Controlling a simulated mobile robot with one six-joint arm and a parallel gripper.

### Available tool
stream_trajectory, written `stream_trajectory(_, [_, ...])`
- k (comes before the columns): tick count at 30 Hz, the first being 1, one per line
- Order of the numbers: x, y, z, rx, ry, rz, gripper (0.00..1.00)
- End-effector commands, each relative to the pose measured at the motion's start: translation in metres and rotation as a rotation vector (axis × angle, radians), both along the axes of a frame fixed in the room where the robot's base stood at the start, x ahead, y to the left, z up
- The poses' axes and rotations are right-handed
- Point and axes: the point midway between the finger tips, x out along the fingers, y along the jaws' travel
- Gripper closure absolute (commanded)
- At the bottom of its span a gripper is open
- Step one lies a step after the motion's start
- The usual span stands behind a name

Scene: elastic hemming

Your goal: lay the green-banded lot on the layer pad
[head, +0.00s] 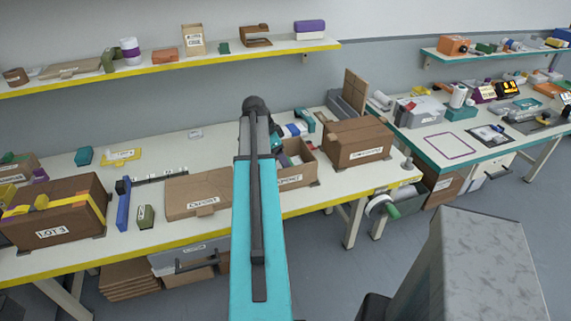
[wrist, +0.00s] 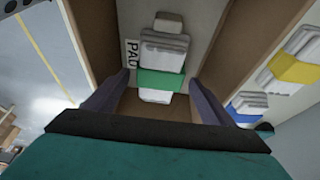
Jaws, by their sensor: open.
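The green-banded lot (wrist: 161,80) is a stack of pale folded pieces with a green band, seen in the wrist view. It appears to lie flat inside an open brown carton, on a grey-beige surface marked PAD, the layer pad (wrist: 108,42). My gripper (wrist: 160,92) is open, with one dark finger on each side of the lot and gaps between. The carton (head: 297,172) also shows in the head view, partly behind my arm.
A yellow-banded lot (wrist: 294,66) and a blue-banded lot (wrist: 248,103) lie outside the carton, beyond its wall (wrist: 235,50). A closed carton (head: 357,143) stands just right of the open one. A flat brown carton (head: 198,194) lies to the left.

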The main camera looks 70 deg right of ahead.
Motion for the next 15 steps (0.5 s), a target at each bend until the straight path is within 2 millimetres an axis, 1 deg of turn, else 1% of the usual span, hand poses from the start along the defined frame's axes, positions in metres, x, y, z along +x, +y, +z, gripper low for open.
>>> stream_trajectory(15, [0.019, 0.015, 0.057, -0.001, -0.001, 0.002, 0.23])
